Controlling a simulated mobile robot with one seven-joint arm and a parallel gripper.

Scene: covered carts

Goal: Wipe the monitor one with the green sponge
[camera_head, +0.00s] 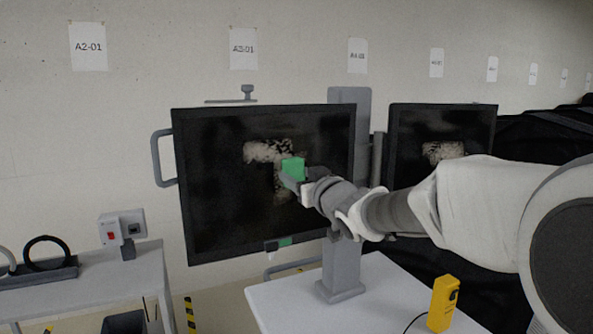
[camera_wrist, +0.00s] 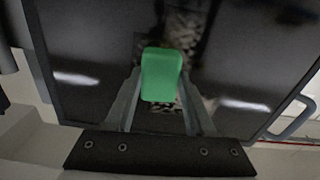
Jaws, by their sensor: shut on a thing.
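The green sponge (camera_head: 293,170) is held by my gripper (camera_head: 290,182) in front of the left monitor (camera_head: 220,200). In the wrist view the green sponge (camera_wrist: 161,74) sits between the two fingers of my gripper (camera_wrist: 160,98), with the dark screen (camera_wrist: 85,40) behind it. The sponge is at or very near the screen; I cannot tell whether it touches. A pale speckled dirt patch (camera_head: 265,151) shows on the screen around and left of the sponge. My arm hides part of the screen's lower right. I cannot read which monitor is number one.
A second monitor (camera_head: 442,130), also with a pale patch, stands to the right. A grey stand (camera_head: 342,262) rises from a white cart top (camera_head: 290,305). A yellow device (camera_head: 443,303) stands on the cart's right. Another cart (camera_head: 100,285) is at left. Dark covers lie behind at right.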

